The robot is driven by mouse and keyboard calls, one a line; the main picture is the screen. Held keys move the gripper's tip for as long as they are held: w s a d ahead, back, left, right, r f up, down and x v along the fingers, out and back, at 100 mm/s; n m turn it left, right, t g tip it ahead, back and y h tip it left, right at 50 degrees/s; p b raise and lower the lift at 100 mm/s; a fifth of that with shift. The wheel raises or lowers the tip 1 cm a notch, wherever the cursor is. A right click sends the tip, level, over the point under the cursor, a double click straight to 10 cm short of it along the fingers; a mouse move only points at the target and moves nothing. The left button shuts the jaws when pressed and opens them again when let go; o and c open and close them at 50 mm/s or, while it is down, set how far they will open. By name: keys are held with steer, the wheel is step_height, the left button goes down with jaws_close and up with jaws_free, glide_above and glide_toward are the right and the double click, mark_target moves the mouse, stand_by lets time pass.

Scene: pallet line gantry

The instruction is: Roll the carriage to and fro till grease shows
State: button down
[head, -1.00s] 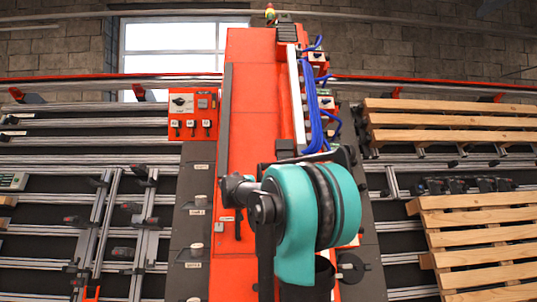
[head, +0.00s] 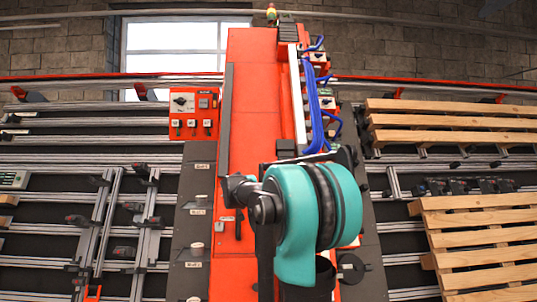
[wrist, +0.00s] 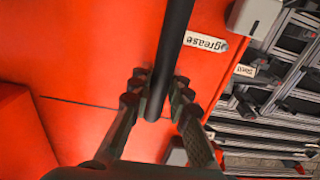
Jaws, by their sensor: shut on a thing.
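The tall red carriage (head: 250,130) stands upright in the middle of the head view, in front of the long rails. In the wrist view its red panel (wrist: 80,60) fills the left and centre. My gripper (wrist: 157,95) is shut on a dark round bar (wrist: 176,35), one finger on each side. The bar runs from the top edge down between the fingers. A white label reading "grease" (wrist: 207,42), upside down in this view, is on the panel right of the bar. In the head view my arm hides the gripper and the held bar. I cannot make out any grease.
A red switch box (head: 193,114) is left of the carriage. Blue hoses (head: 314,105) run down its right side. Wooden pallets (head: 450,117) lie at the right. Aluminium rails (head: 60,142) with clamps cross the left side. A window (head: 172,55) is behind.

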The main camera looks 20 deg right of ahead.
steer(key=shift+s+d, duration=0.2)
steer(key=shift+d, duration=0.45)
steer(key=shift+s+d, duration=0.25)
steer(key=shift+d, duration=0.35)
steer(key=shift+s+d, duration=0.2)
steer(key=shift+d, duration=0.65)
steer(key=shift+s+d, duration=0.25)
steer(key=shift+d, duration=0.4)
steer(key=shift+s+d, duration=0.2)
steer(key=shift+d, duration=0.45)
steer(key=shift+s+d, duration=0.25)
steer(key=shift+d, duration=0.4)
steer(key=shift+w+a, duration=0.15)
steer(key=shift+a, duration=0.25)
steer(key=shift+w+a, duration=0.1)
steer(key=shift+a, duration=0.3)
steer(key=shift+w+a, duration=0.3)
steer(key=shift+a, duration=0.6)
steer(key=shift+w+a, duration=0.3)
steer(key=shift+a, duration=0.55)
steer(key=shift+w+a, duration=0.3)
steer(key=shift+a, duration=0.75)
